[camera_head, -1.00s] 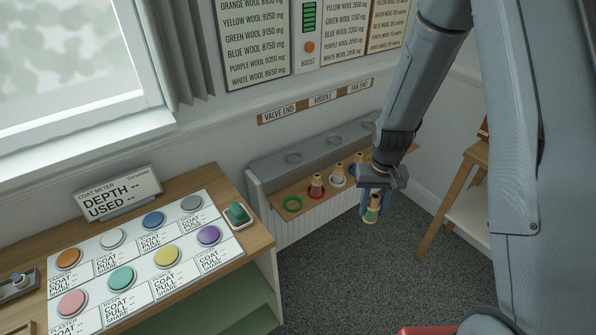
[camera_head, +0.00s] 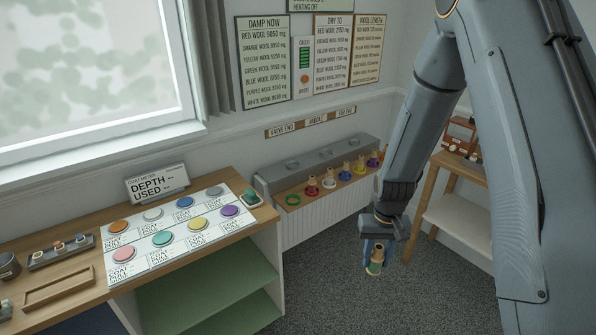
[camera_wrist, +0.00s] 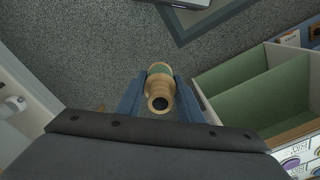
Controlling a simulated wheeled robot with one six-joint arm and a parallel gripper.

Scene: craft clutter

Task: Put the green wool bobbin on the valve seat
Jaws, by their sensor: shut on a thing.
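My gripper (camera_head: 377,245) is shut on the green wool bobbin (camera_head: 375,266), a wooden bobbin with a green band, held over the grey floor in front of the radiator. In the wrist view the bobbin (camera_wrist: 159,90) sits between the two blue fingers, its holed end towards the camera. The grey radiator top has three round seats; the leftmost seat (camera_head: 292,166) is nearest the VALVE END label (camera_head: 284,130) and looks empty. The gripper is right of and nearer than these seats.
Below the seats, a wooden rack (camera_head: 318,196) holds several coloured bobbins, with a bare green ring (camera_head: 293,199) at its left end. A desk with coloured buttons (camera_head: 170,238) stands left. A wooden stand (camera_head: 450,200) stands right. Open floor lies between.

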